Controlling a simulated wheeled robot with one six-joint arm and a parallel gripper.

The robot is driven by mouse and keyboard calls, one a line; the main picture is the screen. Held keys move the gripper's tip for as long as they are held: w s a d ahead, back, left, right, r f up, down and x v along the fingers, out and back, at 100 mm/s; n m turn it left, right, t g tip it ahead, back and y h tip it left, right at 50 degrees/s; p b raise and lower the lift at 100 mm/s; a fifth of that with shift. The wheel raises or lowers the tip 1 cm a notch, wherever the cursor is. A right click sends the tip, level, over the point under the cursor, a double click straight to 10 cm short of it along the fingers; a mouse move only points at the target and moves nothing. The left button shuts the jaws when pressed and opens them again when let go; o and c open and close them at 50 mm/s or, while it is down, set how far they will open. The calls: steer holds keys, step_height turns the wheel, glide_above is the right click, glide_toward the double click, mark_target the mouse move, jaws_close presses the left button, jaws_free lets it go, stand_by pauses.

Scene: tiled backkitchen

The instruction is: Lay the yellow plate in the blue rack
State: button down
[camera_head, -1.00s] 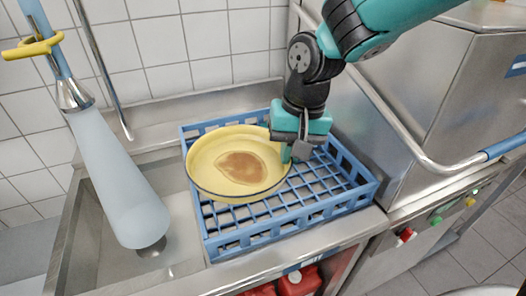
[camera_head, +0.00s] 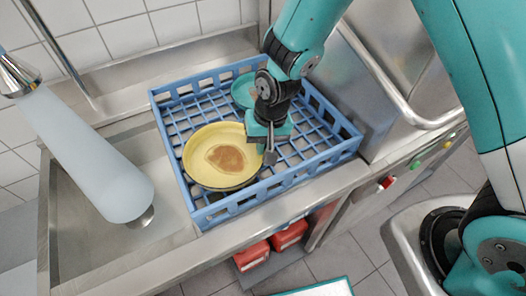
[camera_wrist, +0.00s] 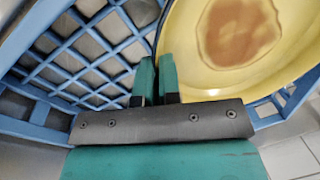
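The yellow plate (camera_head: 200,148) has a brown stain in its middle and is face up. In the head view it is over the front left part of the blue rack (camera_head: 285,184), overlapping its left wall. I cannot tell whether it touches the rack floor. My gripper (camera_head: 267,152) is at the plate's right rim, with its fingers pointing down. In the wrist view, the fingers (camera_wrist: 157,78) are close together on the rim of the yellow plate (camera_wrist: 200,75). The blue rack's grid (camera_wrist: 75,60) shows on the left there.
A teal plate (camera_head: 241,92) lies in the back of the rack, partly hidden by my arm. A sink basin (camera_head: 90,190) and a pale hanging spray handle (camera_head: 85,150) are on the left. A steel machine with a bar handle (camera_head: 385,95) stands on the right.

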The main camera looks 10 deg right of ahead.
mark_target(263, 166)
steer(key=shift+f+p, duration=0.4)
steer(key=shift+f, duration=1.95)
steer(key=shift+f, duration=0.15)
steer(key=c, duration=1.3)
jaws_free()
step_height(263, 166, up, 12)
steer(key=d+b, duration=0.2)
steer(key=b, duration=0.1)
steer(key=s+d+r+n, duration=0.1)
steer(key=s+r+n, duration=0.1)
steer(key=s+r, duration=0.3)
steer(key=s+d+r+n+y, duration=0.1)
steer(key=s+r+n, duration=0.2)
steer(key=s+r, duration=0.2)
steer(key=s+d+r+n+y, duration=0.1)
steer(key=s+d+r+n, duration=0.1)
steer(key=s+r, duration=0.4)
steer(key=shift+s+n, duration=0.3)
steer(key=shift+s, duration=0.1)
